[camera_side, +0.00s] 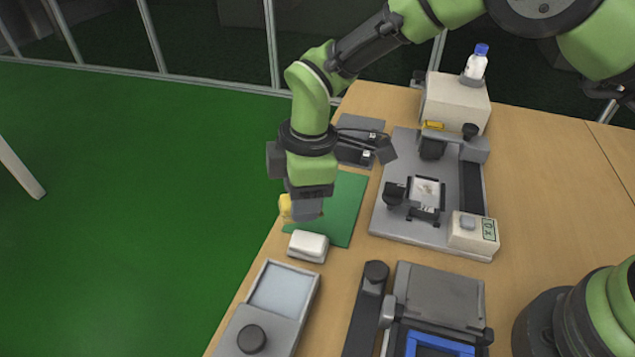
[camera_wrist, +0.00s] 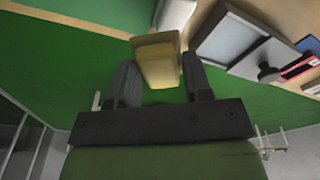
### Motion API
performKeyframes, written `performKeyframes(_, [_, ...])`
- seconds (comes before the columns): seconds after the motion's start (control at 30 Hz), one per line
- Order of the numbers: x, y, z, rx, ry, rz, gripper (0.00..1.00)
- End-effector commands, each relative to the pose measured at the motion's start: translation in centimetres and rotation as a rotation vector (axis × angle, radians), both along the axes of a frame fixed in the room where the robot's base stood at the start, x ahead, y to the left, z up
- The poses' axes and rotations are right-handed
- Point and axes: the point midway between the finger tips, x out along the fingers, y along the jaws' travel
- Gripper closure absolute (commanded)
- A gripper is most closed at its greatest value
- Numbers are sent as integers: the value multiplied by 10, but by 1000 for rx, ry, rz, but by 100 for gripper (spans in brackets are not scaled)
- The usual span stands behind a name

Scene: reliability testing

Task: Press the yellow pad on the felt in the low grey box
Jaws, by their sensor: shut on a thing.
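The yellow pad (camera_wrist: 158,62) is between the fingers of my gripper (camera_wrist: 160,78) in the wrist view, and my gripper is shut on it. In the side view, my gripper (camera_side: 303,212) is above the green mat's left edge, and the pad (camera_side: 285,206) shows partly at its left side. The low grey box (camera_side: 259,322) is at the table's front left edge, apart from the pad. It has a pale felt panel (camera_side: 282,289) and a black knob (camera_side: 251,339). The box (camera_wrist: 213,45) also shows at upper right in the wrist view.
A white block (camera_side: 309,246) stands between my gripper and the grey box. The green mat (camera_side: 345,205) lies behind it. A grey plate with a test stand (camera_side: 410,225) is to the right. A black-and-grey device (camera_side: 440,295) stands right of the box. A bottle (camera_side: 476,64) stands at the back.

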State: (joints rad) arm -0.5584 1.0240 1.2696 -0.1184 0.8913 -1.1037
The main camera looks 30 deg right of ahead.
Motion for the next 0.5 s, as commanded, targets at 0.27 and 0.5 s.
performKeyframes(0.27, [-53,51,27,11,10,691,71])
performKeyframes(0.5, [-77,67,37,28,14,978,71])
